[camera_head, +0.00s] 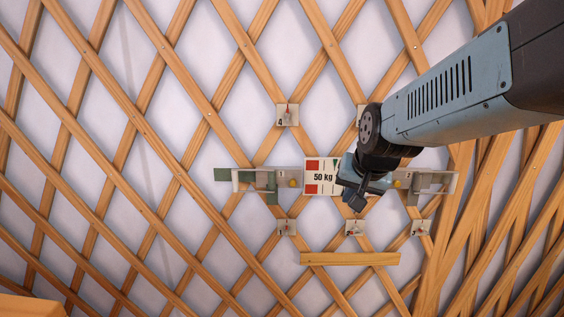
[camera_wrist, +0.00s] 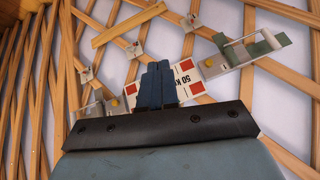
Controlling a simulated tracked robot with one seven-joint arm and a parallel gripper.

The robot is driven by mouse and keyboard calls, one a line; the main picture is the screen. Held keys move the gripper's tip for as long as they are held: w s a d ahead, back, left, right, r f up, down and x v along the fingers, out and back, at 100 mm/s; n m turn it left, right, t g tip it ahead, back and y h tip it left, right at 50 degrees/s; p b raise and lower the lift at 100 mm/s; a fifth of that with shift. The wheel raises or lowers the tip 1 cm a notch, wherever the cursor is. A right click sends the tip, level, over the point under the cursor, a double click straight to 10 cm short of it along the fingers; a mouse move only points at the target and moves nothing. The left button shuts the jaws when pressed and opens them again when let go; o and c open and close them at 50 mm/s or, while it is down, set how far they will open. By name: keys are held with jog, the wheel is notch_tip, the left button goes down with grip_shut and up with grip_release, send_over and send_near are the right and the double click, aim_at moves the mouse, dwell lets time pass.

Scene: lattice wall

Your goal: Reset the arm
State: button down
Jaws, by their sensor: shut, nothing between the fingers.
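My arm reaches in from the right in the head view. My gripper (camera_head: 356,199) is in front of the lattice wall, over the right part of a white panel (camera_head: 318,177) marked "50 kg" with red squares. In the wrist view my gripper (camera_wrist: 157,68) points up the picture with its fingers together and nothing between them. The panel (camera_wrist: 190,80) shows behind and to the right of the fingers. Part of the panel is hidden by my gripper in both views. I cannot tell how far the fingertips are from the panel.
A grey-green latch (camera_head: 256,183) sits left of the panel and another latch (camera_head: 428,185) right of it. Several small square plates, one of them (camera_head: 287,115) above the panel, are on the lattice. A short wooden bar (camera_head: 350,259) lies across it below.

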jog(key=s+d+r+n, duration=0.1)
jog(key=s+d, duration=0.3)
jog(key=s, duration=0.3)
jog(key=s+d+r+n+g+h, duration=0.1)
jog(key=s+d, duration=0.3)
jog(key=s, duration=0.2)
jog(key=shift+s+d+r+n, duration=0.25)
jog(key=shift+s+d+n, duration=0.05)
jog(key=shift+s, duration=0.05)
